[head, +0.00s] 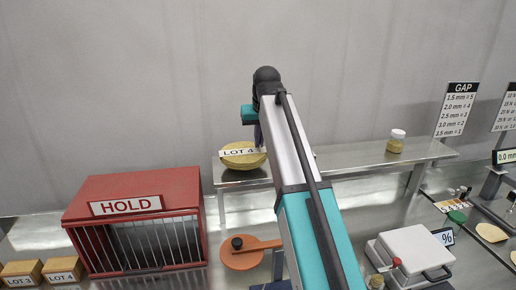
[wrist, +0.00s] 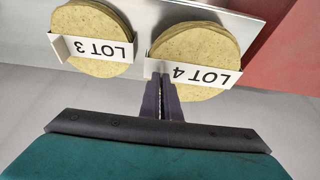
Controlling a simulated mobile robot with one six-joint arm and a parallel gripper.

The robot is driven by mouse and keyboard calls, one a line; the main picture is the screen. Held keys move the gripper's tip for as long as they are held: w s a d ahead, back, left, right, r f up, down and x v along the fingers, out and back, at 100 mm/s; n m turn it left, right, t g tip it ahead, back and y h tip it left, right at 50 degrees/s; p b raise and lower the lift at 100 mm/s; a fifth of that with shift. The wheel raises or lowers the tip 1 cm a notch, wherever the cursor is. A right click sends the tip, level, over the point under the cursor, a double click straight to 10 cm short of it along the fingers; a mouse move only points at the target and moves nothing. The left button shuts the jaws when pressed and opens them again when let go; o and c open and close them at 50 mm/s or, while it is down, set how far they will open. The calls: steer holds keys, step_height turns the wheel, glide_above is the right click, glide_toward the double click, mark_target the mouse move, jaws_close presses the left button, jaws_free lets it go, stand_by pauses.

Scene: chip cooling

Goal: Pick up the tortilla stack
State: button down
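Two round yellowish tortilla stacks show in the wrist view, on a metal shelf: the LOT 4 stack (wrist: 196,47) and the LOT 3 stack (wrist: 92,20). Each has a white lot card at its edge. The LOT 4 stack also shows in the head view (head: 243,161); my arm hides the LOT 3 stack there. My gripper (wrist: 161,80) has its dark fingers close together, shut, with no object visible between them. The fingertips overlap one end of the LOT 4 card in the wrist view. I cannot tell whether they touch it.
A red HOLD cage (head: 137,222) stands below left of the shelf (head: 345,158). Wooden blocks with lot labels (head: 62,270) are beside it. A jar (head: 396,141) stands on the shelf's right part. An orange round press (head: 240,258) and a white scale (head: 414,250) sit below.

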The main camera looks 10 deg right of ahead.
steer(key=s+d+r+b, duration=0.1)
steer(key=s+d+b, duration=0.4)
steer(key=s+d, duration=0.5)
steer(key=shift+d+r, duration=0.2)
steer(key=shift+d, duration=0.85)
steer(key=shift+s, duration=0.15)
